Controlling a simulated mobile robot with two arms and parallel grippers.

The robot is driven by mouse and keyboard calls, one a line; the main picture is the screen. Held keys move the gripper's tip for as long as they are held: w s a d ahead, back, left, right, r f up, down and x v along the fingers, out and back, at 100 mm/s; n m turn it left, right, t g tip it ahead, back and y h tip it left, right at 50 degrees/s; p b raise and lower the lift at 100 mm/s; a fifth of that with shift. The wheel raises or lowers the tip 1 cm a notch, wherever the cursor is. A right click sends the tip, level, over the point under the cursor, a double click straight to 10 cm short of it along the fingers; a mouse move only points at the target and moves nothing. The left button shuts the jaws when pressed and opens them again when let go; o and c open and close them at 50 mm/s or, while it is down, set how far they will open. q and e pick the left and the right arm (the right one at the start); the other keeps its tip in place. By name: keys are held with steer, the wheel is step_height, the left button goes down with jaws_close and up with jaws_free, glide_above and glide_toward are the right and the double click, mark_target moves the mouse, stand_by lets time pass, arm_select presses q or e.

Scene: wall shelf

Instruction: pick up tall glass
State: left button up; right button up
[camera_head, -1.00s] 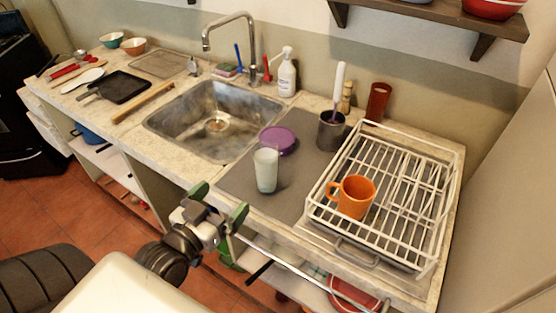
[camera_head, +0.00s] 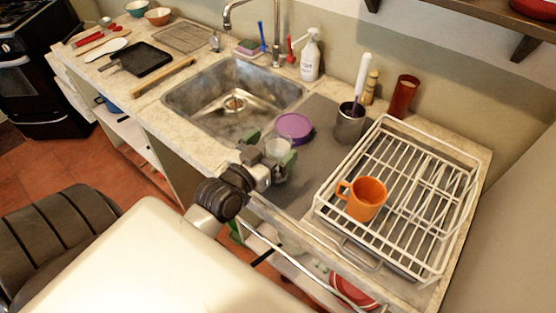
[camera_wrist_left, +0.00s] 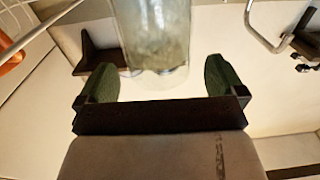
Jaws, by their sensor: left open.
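The tall glass (camera_head: 279,148) is clear with a pale tint and stands upright on the grey mat (camera_head: 318,133) right of the sink. My left gripper (camera_head: 268,148) is open at the glass, with its green fingers to either side of it in the head view. In the left wrist view the glass (camera_wrist_left: 154,35) shows between and just beyond the open fingertips (camera_wrist_left: 167,78). The lower part of the glass is partly hidden by the gripper in the head view. My right gripper is not in view.
A white dish rack (camera_head: 330,205) holding an orange mug (camera_head: 368,200) stands to the right. The sink (camera_head: 215,100) is to the left.

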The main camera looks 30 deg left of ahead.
arm_select(q)
steer(key=shift+w+d, duration=0.1)
steer(key=shift+w, duration=1.2)
steer(key=c, duration=1.5)
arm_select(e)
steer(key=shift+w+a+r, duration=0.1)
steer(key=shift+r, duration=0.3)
arm_select(q)
steer(key=shift+r, duration=0.15)
